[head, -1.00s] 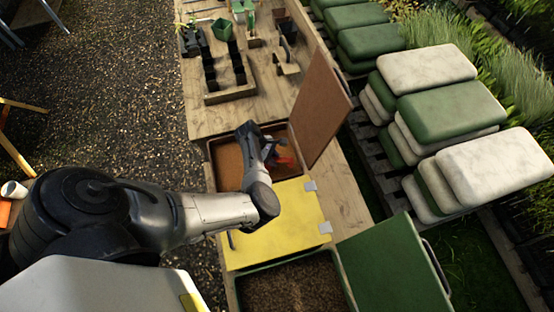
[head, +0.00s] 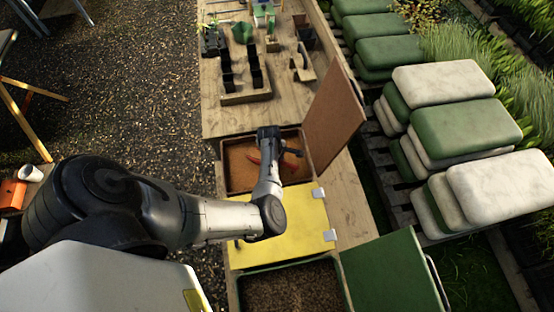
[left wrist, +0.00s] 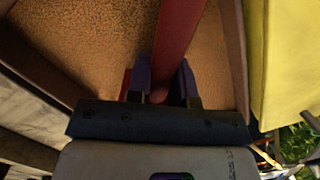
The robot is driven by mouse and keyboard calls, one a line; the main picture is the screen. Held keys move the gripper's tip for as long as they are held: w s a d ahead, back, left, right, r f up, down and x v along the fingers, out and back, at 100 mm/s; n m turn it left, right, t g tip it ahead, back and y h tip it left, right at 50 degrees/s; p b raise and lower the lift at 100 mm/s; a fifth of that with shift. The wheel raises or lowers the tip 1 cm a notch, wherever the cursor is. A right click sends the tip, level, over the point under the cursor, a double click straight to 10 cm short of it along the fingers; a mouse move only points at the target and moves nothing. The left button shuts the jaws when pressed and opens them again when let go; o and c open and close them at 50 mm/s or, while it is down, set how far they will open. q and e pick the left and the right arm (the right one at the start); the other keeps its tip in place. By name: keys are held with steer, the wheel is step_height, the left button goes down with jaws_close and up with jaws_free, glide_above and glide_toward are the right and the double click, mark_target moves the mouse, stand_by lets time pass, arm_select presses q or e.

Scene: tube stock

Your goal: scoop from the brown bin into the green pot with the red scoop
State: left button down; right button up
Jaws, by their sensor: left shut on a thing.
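The brown bin (head: 224,168) stands open, with orange-brown granular fill inside and its brown lid (head: 334,120) raised on the right. My left gripper (head: 270,160) is over the bin, shut on the red scoop (head: 256,160). In the left wrist view the scoop's red shaft (left wrist: 178,40) runs up between the fingers (left wrist: 165,85), above the fill. The scoop's bowl is not clear, so I cannot tell whether it holds anything. A small green pot (head: 243,33) is on the wooden bench at the back; it looks tilted or partly turned. My right gripper is not in view.
A closed yellow lid (head: 280,231) is in front of the brown bin. Nearer is an open bin of dark pellets (head: 290,289) with its green lid (head: 392,272) swung right. A wooden tray with black pots (head: 245,98) lies behind. Stacked sacks (head: 465,130) stand right.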

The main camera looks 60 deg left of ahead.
arm_select(q)
steer(key=shift+g+y, duration=0.3)
steer(key=shift+y, duration=0.1)
steer(key=shift+w+d+r+p, duration=0.15)
steer(key=shift+d+r+p, duration=0.1)
steer(key=shift+r+p, duration=0.5)
steer(key=shift+w+d+r+p, duration=0.15)
steer(key=shift+d+r+p, duration=0.05)
steer(key=shift+r+p, duration=0.55)
steer(key=shift+w+d+r+p, duration=0.15)
steer(key=shift+d+r+p, duration=0.1)
steer(key=shift+r+p, duration=0.45)
steer(key=shift+g+y, duration=0.3)
steer(key=shift+y, duration=0.2)
steer(key=shift+w+d+r+p, duration=0.2)
steer(key=shift+d+r+p, duration=0.15)
steer(key=shift+r+p, duration=0.25)
steer(key=shift+w+d+r+p, duration=0.2)
steer(key=shift+d+r+p, duration=0.15)
steer(key=shift+r, duration=0.3)
steer(key=shift+w+d+r+p, duration=0.2)
steer(key=shift+d+r+p, duration=0.1)
steer(key=shift+r+p, duration=0.3)
steer(key=shift+r, duration=0.1)
